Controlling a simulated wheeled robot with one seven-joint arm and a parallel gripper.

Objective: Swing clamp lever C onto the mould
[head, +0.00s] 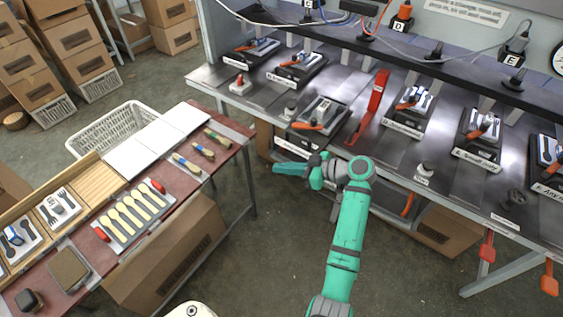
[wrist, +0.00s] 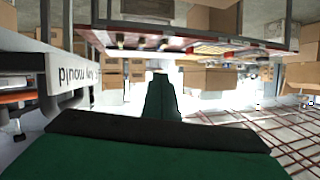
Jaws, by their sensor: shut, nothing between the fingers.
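A long red lever (head: 372,108) sticks up from the metal bench, right of a dark mould (head: 327,110) with an orange handle. No letter C is readable on or near it, so I cannot confirm it is lever C. The lever stands beside the mould, not across it. My teal gripper (head: 280,169) is shut and empty, in front of the bench edge and left of my forearm, pointing left. It is apart from the lever and the mould. In the wrist view the dark green gripper (wrist: 160,100) fills the lower middle; the lever is not recognisable there.
More moulds, such as one (head: 408,108) right of the lever, stand along the bench (head: 455,190). A red side table (head: 165,210) with wooden spoons and a white basket (head: 110,128) are at left. Clear floor (head: 265,250) lies between.

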